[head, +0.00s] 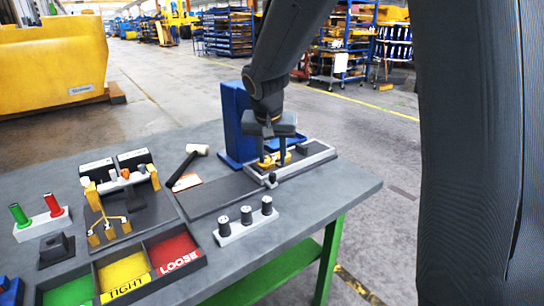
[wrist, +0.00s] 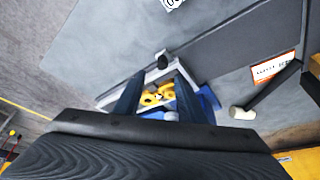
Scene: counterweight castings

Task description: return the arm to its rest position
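My gripper (head: 271,160) points down over the right part of the grey workbench (head: 330,187), above a metal-framed fixture (head: 312,158). Its two fingers are apart, and I see no part clamped between them. A yellow casting (head: 275,159) lies at the fixture, low by the fingertips. The wrist view shows my gripper (wrist: 160,80) with yellow pieces (wrist: 152,97) seen through the gap between the fingers. Whether the fingertips touch the casting cannot be told. My arm reaches down from the top of the head view.
A blue upright block (head: 234,122) stands just behind the gripper. A three-peg holder (head: 245,222) stands in front. A mallet (head: 187,165), a yellow-armed gauge stand (head: 112,205) and a three-colour sorting tray (head: 122,272) lie to the left.

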